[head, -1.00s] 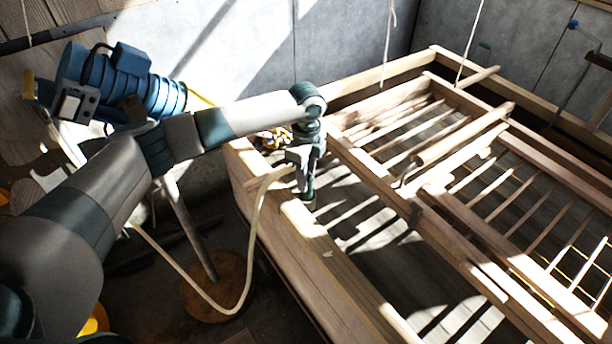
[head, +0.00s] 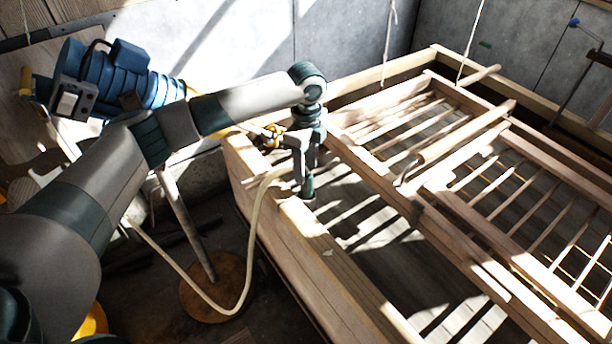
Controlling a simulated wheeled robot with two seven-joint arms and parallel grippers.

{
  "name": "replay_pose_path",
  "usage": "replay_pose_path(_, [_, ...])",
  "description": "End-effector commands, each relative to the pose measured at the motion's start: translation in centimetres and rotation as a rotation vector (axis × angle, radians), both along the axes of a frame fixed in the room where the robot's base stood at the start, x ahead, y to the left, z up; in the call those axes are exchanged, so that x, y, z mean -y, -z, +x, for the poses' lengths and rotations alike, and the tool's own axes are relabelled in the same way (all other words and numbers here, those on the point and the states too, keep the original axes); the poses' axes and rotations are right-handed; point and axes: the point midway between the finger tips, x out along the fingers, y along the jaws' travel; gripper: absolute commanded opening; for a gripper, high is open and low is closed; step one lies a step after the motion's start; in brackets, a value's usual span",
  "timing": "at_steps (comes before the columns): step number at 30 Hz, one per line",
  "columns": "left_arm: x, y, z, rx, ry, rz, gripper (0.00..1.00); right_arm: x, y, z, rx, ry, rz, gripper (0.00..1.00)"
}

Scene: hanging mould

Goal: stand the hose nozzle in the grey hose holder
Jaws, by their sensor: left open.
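A pale hose (head: 254,225) rises from the floor, loops over the near-left wooden beam and ends at my left gripper (head: 305,190). The gripper points down at the beam's inner edge, with its jaws open. I cannot make out the hose nozzle clearly at the hose's end; the gripper covers that spot. I cannot pick out the grey hose holder for certain either; the grey parts there merge with the gripper. My right gripper is not in view.
A wooden frame (head: 340,290) with slatted panels (head: 520,210) fills the right side. Ropes (head: 389,45) hang at the back. A blue ribbed machine (head: 135,78) stands at upper left, and a round wooden base (head: 215,290) below.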

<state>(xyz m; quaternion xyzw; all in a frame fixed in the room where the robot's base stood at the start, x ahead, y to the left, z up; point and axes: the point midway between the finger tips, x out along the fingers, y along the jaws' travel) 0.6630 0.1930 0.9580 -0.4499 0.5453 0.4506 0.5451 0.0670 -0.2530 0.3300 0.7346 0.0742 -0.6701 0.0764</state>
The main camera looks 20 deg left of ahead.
Motion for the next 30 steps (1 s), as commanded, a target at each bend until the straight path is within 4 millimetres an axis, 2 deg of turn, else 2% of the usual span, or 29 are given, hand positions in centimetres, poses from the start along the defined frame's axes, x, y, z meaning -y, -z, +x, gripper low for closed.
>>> replay_pose_path(9, [0.0, -5.6, 0.1, 0.004, 0.001, -0.001, 0.43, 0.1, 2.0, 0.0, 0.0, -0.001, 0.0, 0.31])
replay_pose_path(15, [0.0, -7.9, 0.1, 0.002, -0.001, -0.001, 0.43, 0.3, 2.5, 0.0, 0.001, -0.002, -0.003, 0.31])
replay_pose_path(21, [0.0, -8.6, 0.0, 0.0, 0.0, 0.0, 0.43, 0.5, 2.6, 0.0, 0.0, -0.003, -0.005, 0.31])
replay_pose_path(30, [0.0, -8.6, 0.0, 0.001, 0.0, 0.0, 0.43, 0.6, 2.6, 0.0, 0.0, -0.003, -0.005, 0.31])
